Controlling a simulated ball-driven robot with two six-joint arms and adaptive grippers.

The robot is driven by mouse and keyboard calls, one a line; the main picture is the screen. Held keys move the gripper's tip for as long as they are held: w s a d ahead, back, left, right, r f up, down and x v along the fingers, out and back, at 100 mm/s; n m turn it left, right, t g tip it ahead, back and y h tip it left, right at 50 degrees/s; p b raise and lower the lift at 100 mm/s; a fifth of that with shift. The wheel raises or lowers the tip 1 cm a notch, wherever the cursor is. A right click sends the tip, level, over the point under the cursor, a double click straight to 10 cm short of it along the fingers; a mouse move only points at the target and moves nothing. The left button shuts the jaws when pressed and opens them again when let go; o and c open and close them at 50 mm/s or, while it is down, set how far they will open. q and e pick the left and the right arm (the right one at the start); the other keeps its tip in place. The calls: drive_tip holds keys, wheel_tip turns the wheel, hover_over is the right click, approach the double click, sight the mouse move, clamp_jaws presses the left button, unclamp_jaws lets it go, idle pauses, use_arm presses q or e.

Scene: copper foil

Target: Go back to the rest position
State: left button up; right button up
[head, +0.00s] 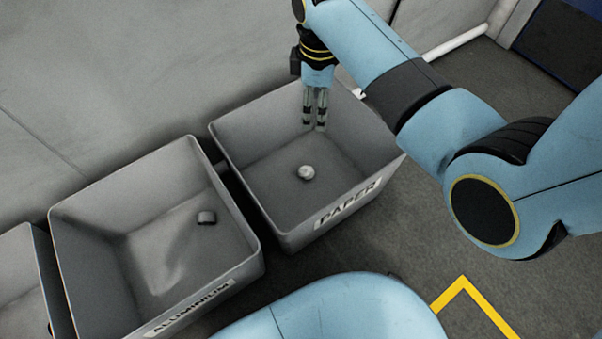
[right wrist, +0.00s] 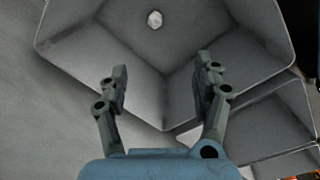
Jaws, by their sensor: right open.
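My right gripper (head: 315,122) hangs over the back part of the grey bin labelled PAPER (head: 262,206), pointing down into it. In the right wrist view the two fingers of the gripper (right wrist: 160,85) stand apart with nothing between them. A small whitish crumpled piece (head: 306,172) lies on the floor of the PAPER bin, in front of the gripper and apart from it. The piece also shows in the right wrist view (right wrist: 155,19). My left gripper is not in view.
Another bin (head: 17,262) is cut off at the left edge. A grey wall is behind. Yellow floor tape (head: 462,281) lies at lower right.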

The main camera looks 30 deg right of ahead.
drive_tip(key=shift+a+r, duration=0.1)
drive_tip(key=shift+r, duration=1.9)
